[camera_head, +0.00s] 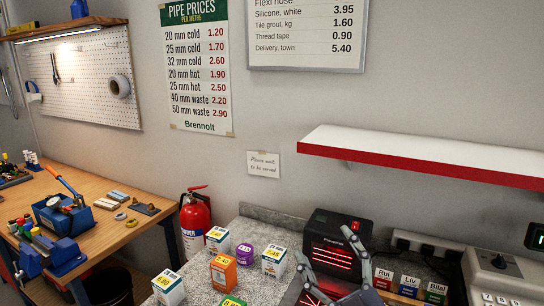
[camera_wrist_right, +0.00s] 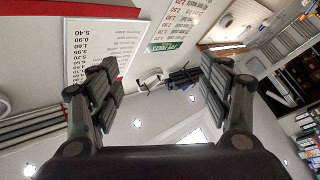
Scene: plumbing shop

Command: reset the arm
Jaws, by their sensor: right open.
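My right gripper (camera_head: 323,244) is at the lower right of the head view, fingers pointing up, in front of a black box-shaped device with glowing red lines (camera_head: 338,240). Its jaws are open, with nothing between them. In the right wrist view the two dark fingers (camera_wrist_right: 158,80) stand wide apart, with the ceiling and an upside-down price board (camera_wrist_right: 100,50) beyond. My left gripper does not show in the head view.
Small cartons, including an orange one (camera_head: 223,272), stand on the grey counter (camera_head: 262,224) left of the gripper. A red-edged white shelf (camera_head: 425,158) juts from the wall above right. A fire extinguisher (camera_head: 195,222) is between counter and workbench (camera_head: 95,185).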

